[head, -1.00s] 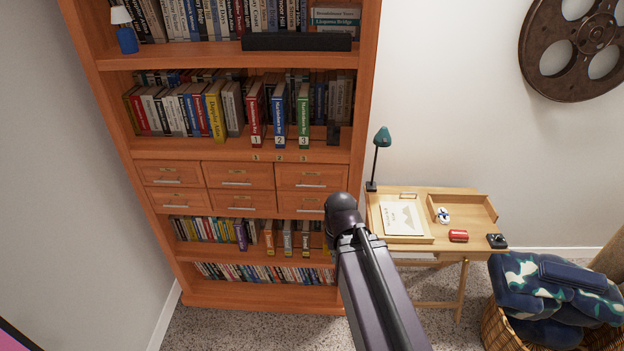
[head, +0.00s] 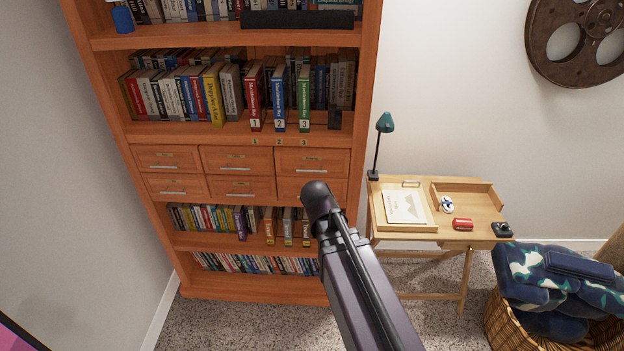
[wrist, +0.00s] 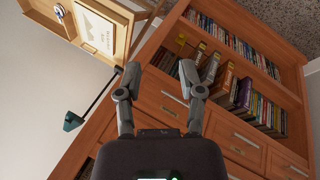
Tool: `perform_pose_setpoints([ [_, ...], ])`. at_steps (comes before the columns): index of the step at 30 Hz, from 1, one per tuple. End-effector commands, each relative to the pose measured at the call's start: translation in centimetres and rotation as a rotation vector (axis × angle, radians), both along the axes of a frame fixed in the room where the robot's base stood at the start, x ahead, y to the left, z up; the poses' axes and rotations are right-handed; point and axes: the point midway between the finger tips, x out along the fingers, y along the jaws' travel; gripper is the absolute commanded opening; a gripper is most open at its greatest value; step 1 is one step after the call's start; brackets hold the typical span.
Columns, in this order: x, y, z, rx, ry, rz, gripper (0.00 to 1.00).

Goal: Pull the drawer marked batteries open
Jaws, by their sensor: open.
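Two rows of three wooden drawers sit in the orange bookcase (head: 350,60), in the head view. They are a top left drawer (head: 167,160), top middle (head: 237,161), top right (head: 312,162), bottom left (head: 176,187), bottom middle (head: 238,189) and bottom right (head: 290,189). All look shut, with bar handles and small tags too small to read, so I cannot tell which says batteries. My arm partly covers the bottom right drawer. My gripper (wrist: 159,70) is open and empty in the wrist view, facing the bookcase, with a drawer front (wrist: 160,98) between its fingers, apart from them.
Books fill the shelves above and below the drawers. Right of the bookcase stands a small desk (head: 448,215) with a teal lamp (head: 384,122), a tray and small items. A basket of blankets (head: 500,322) is at lower right. Carpet (head: 225,325) is clear before the bookcase.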

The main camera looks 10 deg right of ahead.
Motion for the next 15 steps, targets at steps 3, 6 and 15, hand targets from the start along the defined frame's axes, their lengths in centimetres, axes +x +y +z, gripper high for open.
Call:
perform_pose_setpoints([
  [3,3.2,0.4,-1.2,-0.142,-0.066,0.089,0.50],
  [6,5.5,1.0,-1.2,-0.262,-0.119,0.166,0.50],
  [15,12.1,5.1,-0.1,-0.621,-0.271,0.417,0.50],
])
